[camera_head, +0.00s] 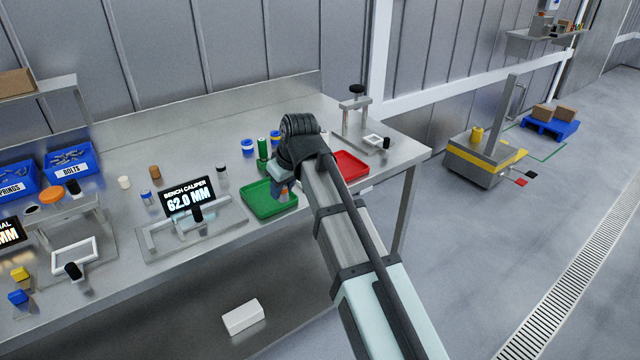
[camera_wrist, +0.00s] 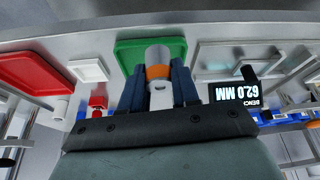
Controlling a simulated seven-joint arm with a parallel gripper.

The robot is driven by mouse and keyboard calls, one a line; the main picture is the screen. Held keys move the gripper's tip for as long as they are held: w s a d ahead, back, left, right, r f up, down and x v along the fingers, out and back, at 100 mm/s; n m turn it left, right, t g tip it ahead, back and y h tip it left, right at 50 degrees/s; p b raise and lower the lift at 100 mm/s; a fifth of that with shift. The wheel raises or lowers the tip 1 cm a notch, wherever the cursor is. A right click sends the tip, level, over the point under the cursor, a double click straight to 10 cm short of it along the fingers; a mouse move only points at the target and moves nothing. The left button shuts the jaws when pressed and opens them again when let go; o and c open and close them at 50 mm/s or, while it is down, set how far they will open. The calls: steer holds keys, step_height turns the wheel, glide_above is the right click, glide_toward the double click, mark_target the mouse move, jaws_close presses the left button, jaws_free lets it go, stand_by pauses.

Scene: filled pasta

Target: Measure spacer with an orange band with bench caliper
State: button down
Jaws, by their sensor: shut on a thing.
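The spacer with an orange band (camera_wrist: 157,70) is pale grey with an orange ring. My gripper (camera_wrist: 157,84) is shut on it, with one blue finger on each side. In the head view my gripper (camera_head: 282,186) is over the right part of the green tray (camera_head: 262,207); I cannot tell whether the spacer touches the tray. The bench caliper (camera_head: 165,246) stands left of the green tray, with a black knob on it. Its display (camera_head: 189,197) reads 62.0 MM, and it also shows in the wrist view (camera_wrist: 236,93).
A red tray (camera_head: 350,164) lies to the right, partly behind my arm. Blue and green pieces (camera_head: 248,147) stand behind the green tray. Other gauges stand at the left and the back right. Small parts and blue bins (camera_head: 72,162) fill the bench's left side.

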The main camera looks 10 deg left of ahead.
steer(key=s+a+n+g, duration=0.1)
steer(key=s+a+n, duration=0.3)
steer(key=a, duration=0.5)
steer(key=s+a+n+g, duration=0.2)
steer(key=s+a+n, duration=0.2)
steer(key=a, duration=0.6)
steer(key=s+a+r+n+g, duration=0.1)
steer(key=s+a+n+g, duration=0.1)
steer(key=s+a+n, duration=0.3)
steer(key=a, duration=0.4)
steer(key=shift+a, duration=0.35)
steer(key=shift+f, duration=3.3)
steer(key=shift+f, duration=0.55)
steer(key=c, duration=0.8)
jaws_free()
